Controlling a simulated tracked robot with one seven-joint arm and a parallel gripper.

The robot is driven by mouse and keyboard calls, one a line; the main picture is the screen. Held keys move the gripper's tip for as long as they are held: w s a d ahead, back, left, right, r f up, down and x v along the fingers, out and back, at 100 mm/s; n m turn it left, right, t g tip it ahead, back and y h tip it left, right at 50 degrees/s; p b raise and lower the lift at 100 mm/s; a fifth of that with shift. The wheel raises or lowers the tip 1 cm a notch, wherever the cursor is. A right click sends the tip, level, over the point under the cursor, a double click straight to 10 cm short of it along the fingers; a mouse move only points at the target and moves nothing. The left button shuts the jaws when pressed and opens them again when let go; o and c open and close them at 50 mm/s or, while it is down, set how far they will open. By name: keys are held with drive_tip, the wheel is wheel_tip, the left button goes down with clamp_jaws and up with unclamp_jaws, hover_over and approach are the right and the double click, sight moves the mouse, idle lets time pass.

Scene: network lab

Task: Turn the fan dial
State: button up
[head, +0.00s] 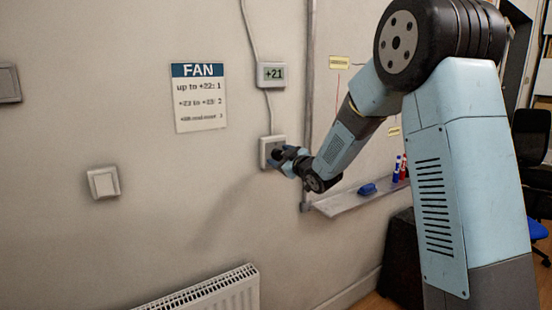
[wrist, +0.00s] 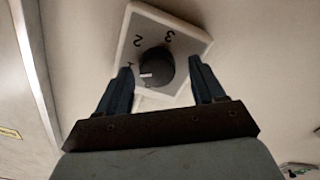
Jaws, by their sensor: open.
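The fan dial is a round black knob (wrist: 156,67) on a square white plate (wrist: 190,38) marked with numerals; 2 and 3 are legible, and another mark at the left is partly hidden. A pale pointer mark shows on the knob's lower left. In the head view the plate (head: 265,145) is on the wall, partly covered by my gripper (head: 279,155). In the wrist view my gripper (wrist: 161,68) is open, one finger on each side of the knob; I cannot tell whether they touch it. A display (head: 271,75) above reads +21.
A FAN sign (head: 199,98) on the wall reads "up to +22: 1", with blurred lines below. Light switches (head: 103,182) are to the left. A radiator (head: 205,290) stands below.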

drive_tip(key=v, duration=1.3)
drive_tip(key=shift+s+d, duration=0.25)
drive_tip(key=shift+d, duration=0.05)
drive_tip(key=s+d+r+m+g+h, duration=0.35)
drive_tip(key=s+d+m+h, duration=0.55)
drive_tip(key=d, duration=0.4)
drive_tip(key=s+d+f+m+g+h, duration=0.1)
drive_tip(key=s+m+g, duration=0.3)
drive_tip(key=s, duration=2.1)
drive_tip(key=shift+d+f+g, duration=0.35)
drive_tip(key=shift+d+g, duration=0.3)
drive_tip(key=shift+g, duration=0.3)
